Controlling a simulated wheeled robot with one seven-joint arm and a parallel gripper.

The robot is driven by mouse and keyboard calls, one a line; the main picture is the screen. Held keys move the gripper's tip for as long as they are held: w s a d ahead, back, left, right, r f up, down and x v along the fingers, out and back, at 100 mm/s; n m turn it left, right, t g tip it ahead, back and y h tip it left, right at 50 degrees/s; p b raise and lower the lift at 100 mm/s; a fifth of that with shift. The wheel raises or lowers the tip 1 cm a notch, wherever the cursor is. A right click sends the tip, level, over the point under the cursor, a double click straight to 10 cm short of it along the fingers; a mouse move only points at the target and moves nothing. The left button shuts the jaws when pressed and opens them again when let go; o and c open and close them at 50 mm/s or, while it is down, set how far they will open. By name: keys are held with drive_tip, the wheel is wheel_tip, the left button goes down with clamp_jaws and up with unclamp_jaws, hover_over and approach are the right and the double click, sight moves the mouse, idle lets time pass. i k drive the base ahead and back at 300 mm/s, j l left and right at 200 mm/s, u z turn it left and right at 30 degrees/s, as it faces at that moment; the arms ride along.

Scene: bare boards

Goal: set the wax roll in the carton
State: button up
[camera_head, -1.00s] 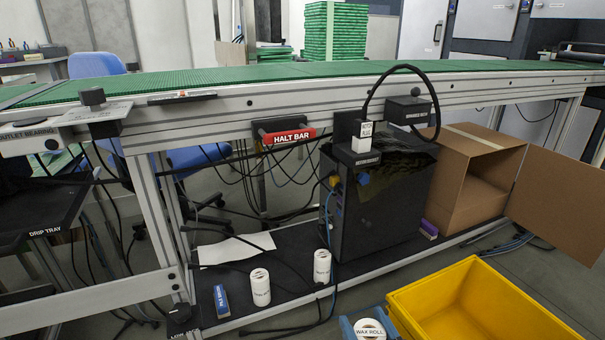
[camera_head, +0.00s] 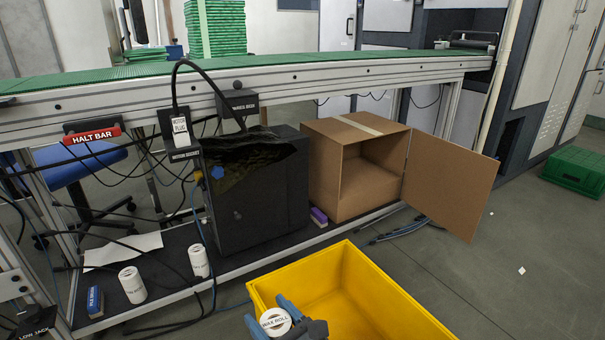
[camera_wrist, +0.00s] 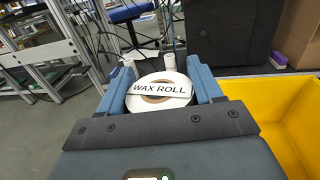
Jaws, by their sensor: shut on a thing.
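The wax roll (camera_head: 274,321) is a white roll with a dark-lettered label on its end. It also shows in the wrist view (camera_wrist: 160,97). My gripper (camera_head: 282,318) is shut on it, with a blue finger on each side, at the left end of the yellow bin in the head view. The carton (camera_head: 326,173) is a brown cardboard box on the low shelf under the conveyor. Its front is open, with a flap swung out to the right, and its visible inside looks empty. The gripper and roll are apart from the carton, nearer to me and to its left.
A yellow bin (camera_head: 347,251) stands on the floor between me and the carton. A black cabinet (camera_head: 262,205) stands left of the carton, with a small purple box (camera_head: 318,217) between them. Two white rolls (camera_head: 132,284) stand on the shelf. Floor right of the flap is mostly clear.

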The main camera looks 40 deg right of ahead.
sight(364, 175)
drive_tip(key=l+u, duration=0.1)
drive_tip(key=l, duration=0.3)
drive_tip(key=k+l+u, duration=0.1)
drive_tip(key=l, duration=0.25)
drive_tip(key=k+l+u, duration=0.1)
drive_tip(key=l, duration=0.3)
drive_tip(key=k+l+u, duration=0.1)
drive_tip(key=l, duration=0.25)
drive_tip(key=k+l+u, duration=0.1)
drive_tip(key=l, duration=0.3)
drive_tip(key=k+l, duration=0.15)
drive_tip(key=l, duration=0.2)
drive_tip(key=l+u, duration=0.35)
drive_tip(key=l, duration=0.75)
drive_tip(key=l+u, duration=0.35)
drive_tip(key=l, duration=0.7)
drive_tip(key=i+l, duration=0.1)
drive_tip(key=l, duration=0.35)
drive_tip(key=i+l+u, duration=0.1)
drive_tip(key=l, duration=0.35)
drive_tip(key=i+l, duration=0.15)
drive_tip(key=l, duration=0.35)
drive_tip(key=i+l+u, duration=0.1)
drive_tip(key=l, duration=0.35)
